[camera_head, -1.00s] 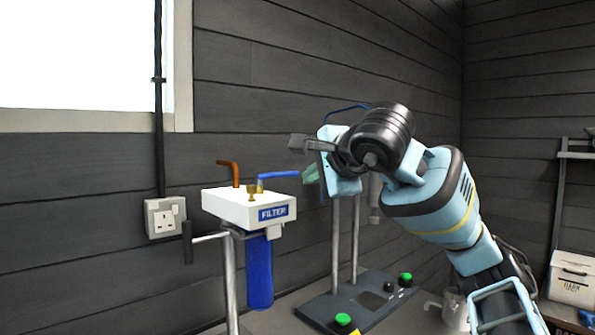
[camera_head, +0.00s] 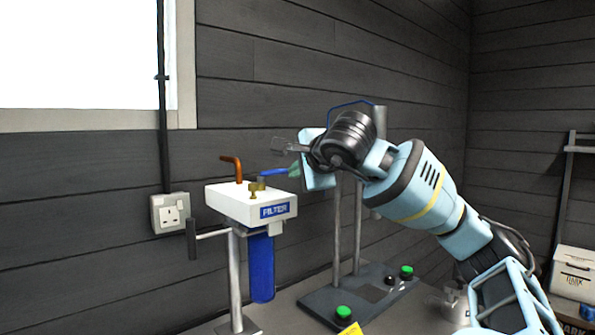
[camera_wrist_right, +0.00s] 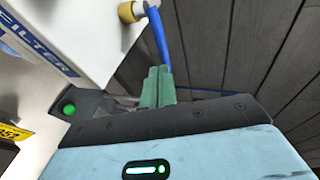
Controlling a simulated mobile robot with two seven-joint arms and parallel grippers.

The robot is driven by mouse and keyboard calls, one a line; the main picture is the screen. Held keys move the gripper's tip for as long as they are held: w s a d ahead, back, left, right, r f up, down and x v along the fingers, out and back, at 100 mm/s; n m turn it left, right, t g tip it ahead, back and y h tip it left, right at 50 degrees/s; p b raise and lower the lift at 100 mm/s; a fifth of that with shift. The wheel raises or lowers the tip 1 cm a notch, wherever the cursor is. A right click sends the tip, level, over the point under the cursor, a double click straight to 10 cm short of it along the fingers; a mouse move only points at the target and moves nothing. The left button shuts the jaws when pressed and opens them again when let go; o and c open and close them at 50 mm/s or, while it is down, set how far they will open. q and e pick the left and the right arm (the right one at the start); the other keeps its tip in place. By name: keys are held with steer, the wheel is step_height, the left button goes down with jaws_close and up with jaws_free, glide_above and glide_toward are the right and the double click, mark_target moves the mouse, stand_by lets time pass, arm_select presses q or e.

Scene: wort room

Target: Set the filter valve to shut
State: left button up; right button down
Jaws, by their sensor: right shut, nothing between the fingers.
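The filter (camera_head: 240,205) is a white box on a stand with a blue FILTER label. Its valve has a brass body (camera_head: 257,187) and a blue lever (camera_head: 274,171) pointing right. My right gripper (camera_head: 294,168) is at the lever's free end, its green fingertips partly hidden behind the wrist. In the wrist view, the shut green fingers (camera_wrist_right: 157,87) lie against or right beside the end of the blue lever (camera_wrist_right: 158,40); I cannot tell whether they touch. Nothing is held between them. My left gripper is not in view.
A copper-coloured pipe (camera_head: 233,166) rises from the box, and a blue cylinder (camera_head: 262,268) hangs under it. A dark stand base (camera_head: 362,296) with green knobs is to the right. A wall socket (camera_head: 170,213) is at left. White box (camera_head: 573,275) at far right.

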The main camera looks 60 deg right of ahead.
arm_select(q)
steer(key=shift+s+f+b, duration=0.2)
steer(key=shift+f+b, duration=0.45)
arm_select(e)
steer(key=shift+w+d+n+y, duration=0.5)
steer(key=shift+w+d+y, duration=0.1)
steer(key=shift+d, duration=0.25)
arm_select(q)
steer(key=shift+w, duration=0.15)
